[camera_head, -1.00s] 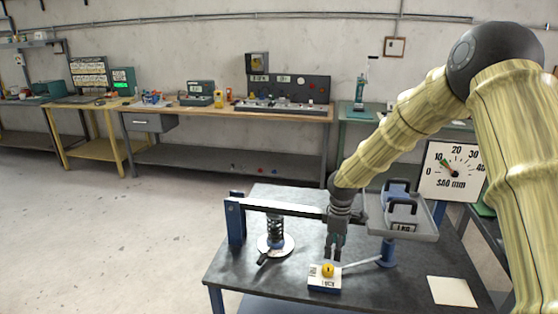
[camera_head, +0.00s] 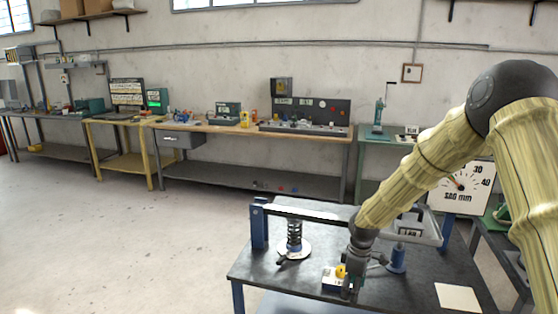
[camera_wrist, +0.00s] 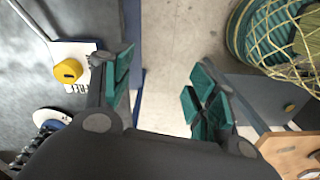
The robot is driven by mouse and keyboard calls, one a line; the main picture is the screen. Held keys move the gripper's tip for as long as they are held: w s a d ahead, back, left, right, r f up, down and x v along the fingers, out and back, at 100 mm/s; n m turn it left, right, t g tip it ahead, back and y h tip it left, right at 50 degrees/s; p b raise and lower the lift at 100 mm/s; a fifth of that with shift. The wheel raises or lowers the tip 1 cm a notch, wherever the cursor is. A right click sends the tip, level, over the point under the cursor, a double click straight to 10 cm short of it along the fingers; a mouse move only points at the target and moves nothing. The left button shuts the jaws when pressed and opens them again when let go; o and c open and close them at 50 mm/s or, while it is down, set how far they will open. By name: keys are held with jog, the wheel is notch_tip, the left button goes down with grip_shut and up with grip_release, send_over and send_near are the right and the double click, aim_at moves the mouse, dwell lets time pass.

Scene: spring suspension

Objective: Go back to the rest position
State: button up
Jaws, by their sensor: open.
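My gripper (camera_head: 352,287) is low at the front of the dark test bench (camera_head: 310,266), in front of and slightly right of a white block (camera_head: 331,279) with a yellow knob (camera_head: 341,270). It partly hides the block in the head view. In the wrist view my gripper (camera_wrist: 163,88) has its teal-padded fingers spread, with nothing between them. The block and yellow knob (camera_wrist: 67,71) show beside the left finger, apart from it. Pale floor shows between the fingers.
A coil spring (camera_head: 294,236) stands on a round plate under a lever beam (camera_head: 305,211). A tray (camera_head: 431,236) with a weight (camera_head: 407,228), partly hidden by my arm, is at right. A dial (camera_head: 461,188) stands behind. A paper sheet (camera_head: 457,297) lies front right.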

jog(key=s+a+f+m+y, duration=0.1)
jog(key=s+a+f+m, duration=0.15)
jog(key=s+f, duration=0.8)
jog(key=s+a+f+m, duration=0.1)
jog(key=s+f+m, duration=0.3)
jog(key=s+f, duration=0.7)
jog(key=s+d+f+m, duration=0.1)
jog(key=s+m, duration=0.1)
jog(key=s, duration=0.6)
jog(key=s+d+f+m, duration=0.1)
jog(key=s+m, duration=0.1)
jog(key=s, duration=0.6)
jog(key=s+d+f+m+h, duration=0.1)
jog(key=s+m, duration=0.1)
jog(key=s, duration=0.7)
jog(key=shift+d+f, duration=0.15)
jog(key=shift+d, duration=0.15)
